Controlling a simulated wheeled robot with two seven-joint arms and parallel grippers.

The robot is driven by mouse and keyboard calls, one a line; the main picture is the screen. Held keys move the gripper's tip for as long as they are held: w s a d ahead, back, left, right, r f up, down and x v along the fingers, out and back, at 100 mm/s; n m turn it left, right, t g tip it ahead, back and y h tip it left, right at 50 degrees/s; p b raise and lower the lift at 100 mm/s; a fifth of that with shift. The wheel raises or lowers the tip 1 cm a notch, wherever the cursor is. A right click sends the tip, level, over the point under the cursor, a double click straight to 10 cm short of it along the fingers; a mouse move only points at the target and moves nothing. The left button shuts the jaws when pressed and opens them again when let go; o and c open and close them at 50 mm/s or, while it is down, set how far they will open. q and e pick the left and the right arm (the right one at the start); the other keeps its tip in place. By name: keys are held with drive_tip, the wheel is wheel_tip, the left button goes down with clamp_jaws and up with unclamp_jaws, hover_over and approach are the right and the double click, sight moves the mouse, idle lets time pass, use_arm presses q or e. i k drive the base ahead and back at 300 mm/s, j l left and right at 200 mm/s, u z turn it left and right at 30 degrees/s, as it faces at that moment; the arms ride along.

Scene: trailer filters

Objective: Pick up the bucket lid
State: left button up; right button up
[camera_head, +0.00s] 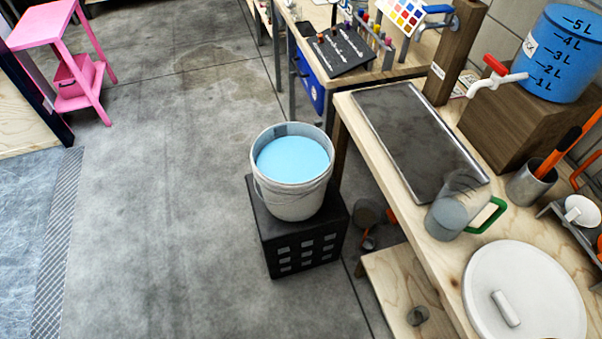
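The bucket lid (545,290) is a round white disc with a bar handle (506,309) on top. It lies flat on the wooden workbench (359,124) at the lower right of the head view, and its lower edge is cut off by the frame. A white bucket (292,202) with light blue liquid inside stands uncovered on a black crate (303,258) beside the bench. Neither of my grippers shows in this view.
A jug with a green handle (447,217) stands near the lid, below a dark tray (418,135). A blue water container (560,55) sits on a wooden block. A pink step stool (82,102) is far left. The concrete floor left of the bucket is clear.

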sight(513, 288)
drive_tip(key=k+z, duration=0.15)
drive_tip(key=z, duration=1.85)
drive_tip(key=k+l+u, duration=0.2)
drive_tip(key=l+u, duration=0.2)
drive_tip(key=k+l+u, duration=0.25)
drive_tip(key=l+u, duration=0.15)
drive_tip(key=k+l+u, duration=0.3)
drive_tip(key=u, duration=0.15)
